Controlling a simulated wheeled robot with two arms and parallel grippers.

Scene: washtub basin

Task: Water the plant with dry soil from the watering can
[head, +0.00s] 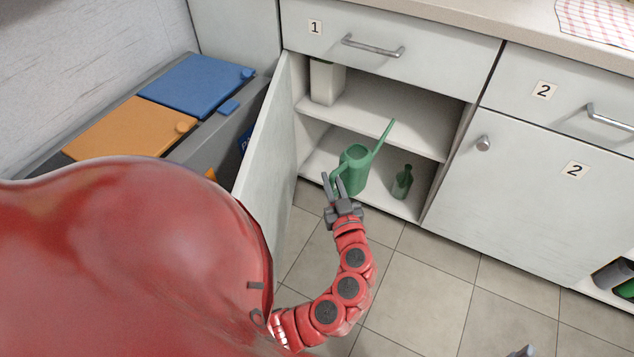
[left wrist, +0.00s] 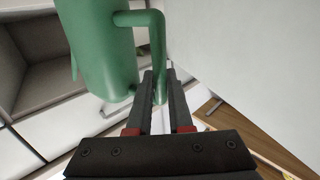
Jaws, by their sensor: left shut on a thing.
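The green watering can (head: 354,172) is at the lower shelf of the open cabinet, its long spout pointing up and to the right. My left gripper (head: 333,183) reaches in from the front and is shut on the can's handle. In the left wrist view the can (left wrist: 103,50) fills the upper left, and its handle (left wrist: 157,50) comes down between the fingertips of the left gripper (left wrist: 159,80). I cannot tell whether the can touches the shelf. A small grey piece at the bottom edge of the head view may be my right gripper (head: 523,351). No plant is in view.
A dark green bottle (head: 402,182) stands right of the can. A pale container (head: 326,82) is on the upper shelf (head: 390,115). The open cabinet door (head: 268,145) stands left of my left gripper. Bins with blue (head: 195,85) and orange (head: 130,128) lids are further left. The tiled floor is clear.

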